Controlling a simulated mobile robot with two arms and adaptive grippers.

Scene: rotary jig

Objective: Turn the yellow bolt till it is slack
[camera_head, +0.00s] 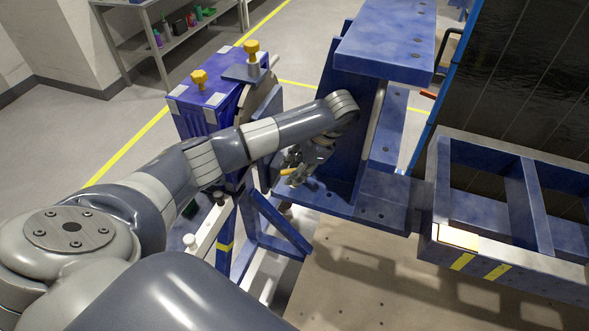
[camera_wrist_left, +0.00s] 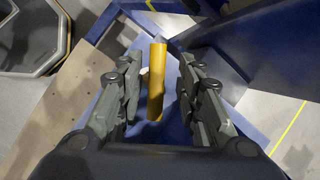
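A yellow bolt, seen as a long yellow bar (camera_wrist_left: 156,85), stands between the two fingers of my left gripper (camera_wrist_left: 160,68) in the left wrist view. A gap shows on both sides of the bar, so the fingers are around it and open. In the head view my left gripper (camera_head: 291,168) points down at the blue jig frame, and only a small piece of the yellow bar (camera_head: 287,172) shows beside it. The bar's base is hidden there. My right gripper is not in view.
A tall blue bracket (camera_head: 385,45) rises close to my left wrist. A blue slotted frame (camera_head: 515,265) lies right. A shelf (camera_head: 165,45) stands behind, with open floor before it.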

